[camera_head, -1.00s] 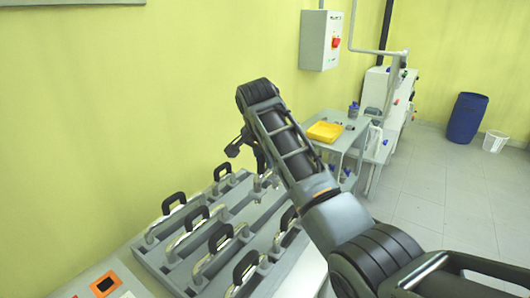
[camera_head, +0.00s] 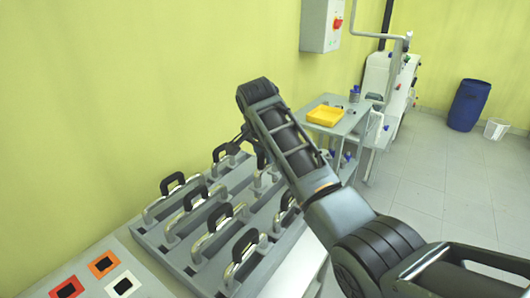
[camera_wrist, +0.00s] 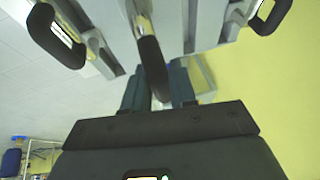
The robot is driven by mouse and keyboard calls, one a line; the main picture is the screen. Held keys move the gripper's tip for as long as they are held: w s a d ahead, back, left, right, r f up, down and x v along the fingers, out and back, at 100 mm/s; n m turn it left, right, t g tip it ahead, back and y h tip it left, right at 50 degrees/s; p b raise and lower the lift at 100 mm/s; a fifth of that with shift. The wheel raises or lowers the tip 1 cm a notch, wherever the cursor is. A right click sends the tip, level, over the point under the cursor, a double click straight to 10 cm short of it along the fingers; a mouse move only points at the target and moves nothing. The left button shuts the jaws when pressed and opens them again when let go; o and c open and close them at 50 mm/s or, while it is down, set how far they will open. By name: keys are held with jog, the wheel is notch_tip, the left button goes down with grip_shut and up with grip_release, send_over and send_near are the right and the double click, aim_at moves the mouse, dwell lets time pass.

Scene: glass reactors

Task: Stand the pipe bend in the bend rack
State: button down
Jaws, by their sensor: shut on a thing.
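My gripper (camera_wrist: 157,84) is shut on a pipe bend in the wrist view. The bend (camera_wrist: 151,64) has a black curved grip between the fingers and a bright metal end reaching toward the grey rack. In the head view my gripper (camera_head: 240,143) is at the rack's far end, partly hidden by my arm, and the held bend cannot be made out clearly. The grey bend rack (camera_head: 268,222) lies along the wall and holds several metal bends with black grips. I cannot tell whether the held bend touches the rack.
Other bends stand close by in the rack, such as one at left (camera_wrist: 54,36) and one at right (camera_wrist: 271,14) in the wrist view. The yellow wall is close behind. A side table with a yellow tray (camera_head: 326,116) stands beyond. Coloured squares (camera_head: 103,264) lie at front left.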

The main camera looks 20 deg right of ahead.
jog(key=shift+f+b, duration=0.95)
jog(key=shift+f, duration=0.3)
jog(key=shift+f+b, duration=0.7)
jog(key=shift+f, duration=1.6)
jog(key=c, duration=0.8)
grip_release()
jog(key=shift+r, duration=0.15)
jog(key=shift+r+p, duration=2.65)
jog(key=shift+r, duration=0.4)
jog(key=shift+r+p, duration=0.5)
jog(key=shift+r, duration=0.85)
